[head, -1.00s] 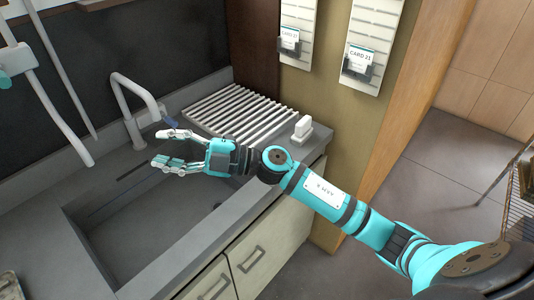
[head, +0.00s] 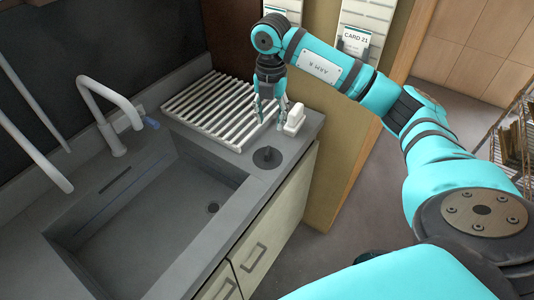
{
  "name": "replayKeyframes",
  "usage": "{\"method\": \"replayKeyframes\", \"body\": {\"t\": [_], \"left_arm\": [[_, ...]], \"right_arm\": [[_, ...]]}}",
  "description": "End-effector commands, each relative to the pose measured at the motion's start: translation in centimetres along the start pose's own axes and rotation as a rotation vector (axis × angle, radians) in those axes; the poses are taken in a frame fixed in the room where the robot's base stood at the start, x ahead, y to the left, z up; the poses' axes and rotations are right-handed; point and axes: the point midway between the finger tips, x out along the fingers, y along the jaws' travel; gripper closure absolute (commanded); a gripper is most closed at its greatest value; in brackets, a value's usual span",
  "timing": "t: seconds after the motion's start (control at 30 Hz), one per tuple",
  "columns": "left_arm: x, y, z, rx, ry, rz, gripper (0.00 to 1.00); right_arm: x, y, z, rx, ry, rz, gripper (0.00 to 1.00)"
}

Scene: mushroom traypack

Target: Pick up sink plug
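The sink plug (head: 267,158) is a dark round disc with a small upright knob. It lies on the grey counter between the sink basin and the front edge, right of the basin. My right gripper (head: 270,121) points down above the counter, behind the plug in the picture and apart from it. Its fingers are spread and nothing shows between them. My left gripper is not in view.
A white block-like item (head: 294,120) stands close to the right gripper's fingers. A white slatted rack (head: 205,108) lies on the counter behind.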

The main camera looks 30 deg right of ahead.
Motion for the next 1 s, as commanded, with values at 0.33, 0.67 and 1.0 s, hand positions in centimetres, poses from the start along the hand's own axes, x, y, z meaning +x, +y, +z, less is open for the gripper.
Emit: {"method": "replayKeyframes", "body": {"t": [0.33,0.67,1.0], "left_arm": [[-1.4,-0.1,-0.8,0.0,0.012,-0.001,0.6],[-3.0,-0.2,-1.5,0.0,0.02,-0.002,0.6],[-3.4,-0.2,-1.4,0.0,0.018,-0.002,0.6]], "right_arm": [[6.1,0.1,-0.1,-0.001,0.002,0.0,0.62],[9.1,0.4,-0.7,-0.003,0.005,-0.001,0.62],[11.9,0.6,-0.6,-0.003,0.0,0.003,0.62]]}}
